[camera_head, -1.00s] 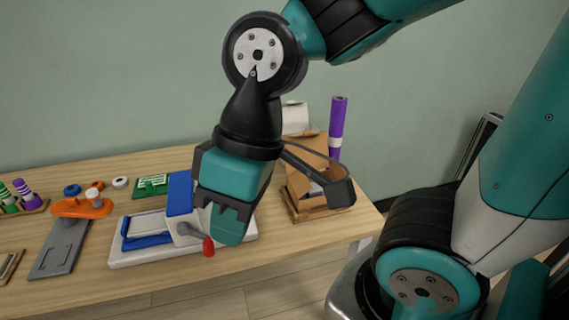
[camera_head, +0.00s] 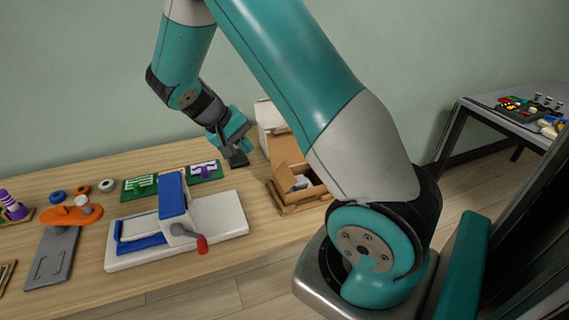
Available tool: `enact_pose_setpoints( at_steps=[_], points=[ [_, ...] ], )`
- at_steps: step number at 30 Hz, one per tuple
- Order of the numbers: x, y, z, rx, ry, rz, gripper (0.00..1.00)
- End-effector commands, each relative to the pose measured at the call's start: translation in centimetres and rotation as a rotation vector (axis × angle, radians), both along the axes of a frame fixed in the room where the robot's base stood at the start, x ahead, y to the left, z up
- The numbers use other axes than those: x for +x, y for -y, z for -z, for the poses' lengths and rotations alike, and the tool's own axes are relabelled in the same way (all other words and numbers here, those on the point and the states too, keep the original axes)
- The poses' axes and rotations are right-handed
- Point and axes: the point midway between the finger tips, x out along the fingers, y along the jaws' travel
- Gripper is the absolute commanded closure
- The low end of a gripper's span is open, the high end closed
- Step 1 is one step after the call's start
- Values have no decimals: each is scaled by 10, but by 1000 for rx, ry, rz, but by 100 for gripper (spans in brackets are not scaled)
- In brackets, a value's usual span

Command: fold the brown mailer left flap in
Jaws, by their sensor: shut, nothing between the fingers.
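The brown mailer (camera_head: 286,150) sits open near the right end of the wooden table, its lid standing up at the back. A brown flap (camera_head: 284,179) stands raised on the mailer's left side. Something pale lies inside. My forearm covers the mailer's right part. My gripper (camera_head: 238,160) is shut and empty, pointing down to the left of the mailer and apart from it, beside a purple-and-white piece on a green board.
A white and blue machine with a red-knobbed crank (camera_head: 232,214) stands in front of my gripper. A green board (camera_head: 140,187) and an orange tool (camera_head: 75,215) lie further left. A white box (camera_head: 268,116) stands behind the mailer. A grey table (camera_head: 485,112) stands at the right.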

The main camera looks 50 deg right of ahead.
Motion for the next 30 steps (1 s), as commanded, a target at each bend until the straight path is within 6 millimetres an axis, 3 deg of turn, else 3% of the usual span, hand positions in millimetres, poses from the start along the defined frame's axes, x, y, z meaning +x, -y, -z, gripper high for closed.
enact_pose_setpoints(
  at_steps=[3,8,21,30],
  points=[
    [-1,18,7,-67,-23,55,100],
    [-6,29,17,-87,-30,71,100],
    [-36,76,84,-83,-31,70,100],
    [-47,95,113,-83,-28,67,100]
  ],
)
